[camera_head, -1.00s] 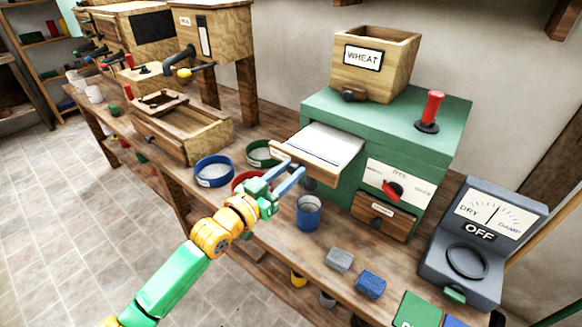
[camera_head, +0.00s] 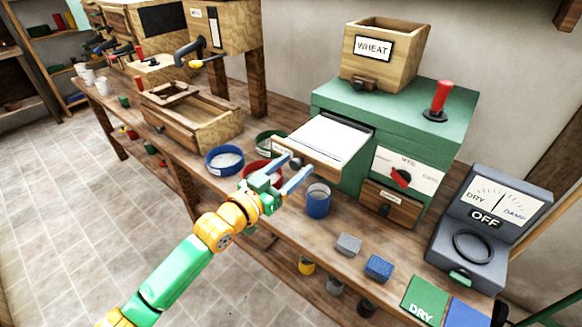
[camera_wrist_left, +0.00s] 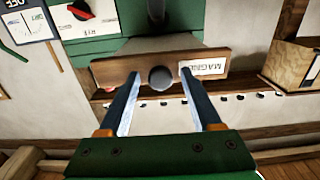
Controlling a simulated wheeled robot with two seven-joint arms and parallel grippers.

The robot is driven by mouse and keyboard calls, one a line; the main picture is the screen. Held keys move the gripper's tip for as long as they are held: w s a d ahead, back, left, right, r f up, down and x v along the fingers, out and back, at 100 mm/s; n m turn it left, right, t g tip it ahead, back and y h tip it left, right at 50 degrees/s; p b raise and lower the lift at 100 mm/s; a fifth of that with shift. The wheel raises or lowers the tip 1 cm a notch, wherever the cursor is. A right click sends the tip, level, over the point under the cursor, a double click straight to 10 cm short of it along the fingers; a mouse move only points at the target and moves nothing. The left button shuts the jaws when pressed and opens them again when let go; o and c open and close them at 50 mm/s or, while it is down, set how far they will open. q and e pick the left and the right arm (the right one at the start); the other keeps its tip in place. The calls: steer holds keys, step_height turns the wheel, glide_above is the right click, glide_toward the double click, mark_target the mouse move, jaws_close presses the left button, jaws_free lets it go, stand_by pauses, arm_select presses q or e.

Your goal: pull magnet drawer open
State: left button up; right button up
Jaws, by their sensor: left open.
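The magnet drawer (camera_head: 310,160) sticks out of the left side of the green machine (camera_head: 390,110), its white inside showing from above. Its wooden front has a dark round knob (camera_head: 297,162). In the left wrist view the knob (camera_wrist_left: 160,78) and the upside-down label (camera_wrist_left: 202,68) face me. My left gripper (camera_head: 299,164) is open at the drawer front, with one finger on each side of the knob. In the left wrist view the fingers (camera_wrist_left: 157,88) show gaps to the knob. My right gripper is not in view.
A blue cup (camera_head: 318,202) stands just right of my left gripper. Blue (camera_head: 224,158), red (camera_head: 250,175) and green bowls (camera_head: 271,143) sit to its left. A grey block (camera_head: 348,244), a blue block (camera_head: 379,267) and a moisture meter (camera_head: 477,240) are further right on the bench.

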arm_select(q)
steer(key=b+v, duration=0.1)
steer(key=v, duration=0.6)
stand_by(0.3)
